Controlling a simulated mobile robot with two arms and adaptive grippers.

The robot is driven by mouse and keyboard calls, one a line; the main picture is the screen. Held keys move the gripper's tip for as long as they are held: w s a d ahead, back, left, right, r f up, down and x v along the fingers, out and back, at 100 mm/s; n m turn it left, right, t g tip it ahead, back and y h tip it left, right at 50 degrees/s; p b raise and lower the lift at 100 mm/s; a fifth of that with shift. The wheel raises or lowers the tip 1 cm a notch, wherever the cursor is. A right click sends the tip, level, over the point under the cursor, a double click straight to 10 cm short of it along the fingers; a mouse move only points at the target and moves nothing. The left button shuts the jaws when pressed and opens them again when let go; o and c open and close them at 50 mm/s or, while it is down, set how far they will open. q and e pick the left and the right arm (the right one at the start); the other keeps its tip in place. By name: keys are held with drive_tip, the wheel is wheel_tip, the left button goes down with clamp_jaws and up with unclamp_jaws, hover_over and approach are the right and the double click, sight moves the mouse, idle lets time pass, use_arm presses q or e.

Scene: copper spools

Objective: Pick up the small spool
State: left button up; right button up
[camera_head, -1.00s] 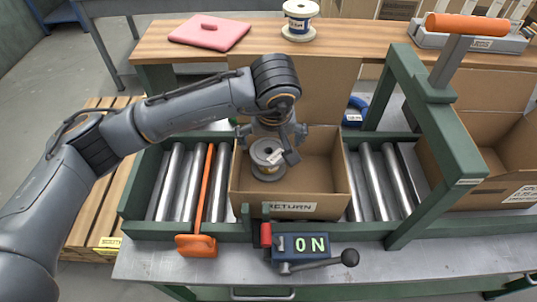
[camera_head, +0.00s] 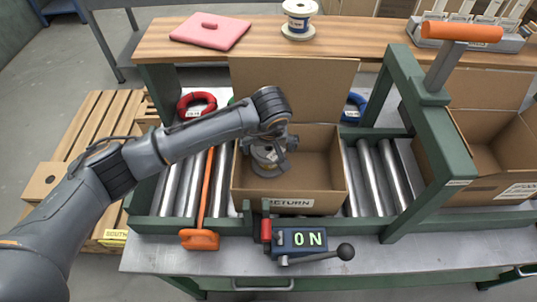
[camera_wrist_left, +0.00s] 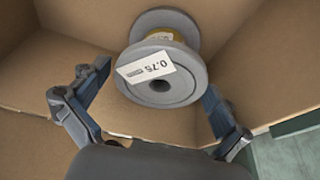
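The small spool (camera_head: 268,160) is grey and stands inside the open cardboard box marked RETURN (camera_head: 318,180). In the left wrist view the spool (camera_wrist_left: 180,78) shows its grey flanges, a yellowish winding and a white tag reading 0.75. My left gripper (camera_head: 268,152) reaches down into the box over the spool and hides part of it. In the left wrist view its two fingers (camera_wrist_left: 155,92) are apart, one on each side of the spool's near flange, with gaps visible. My right gripper is not in view.

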use_arm(q)
drive_tip(key=c, duration=1.5)
drive_tip(key=shift+r, duration=0.1)
drive_tip(key=shift+c, duration=0.2)
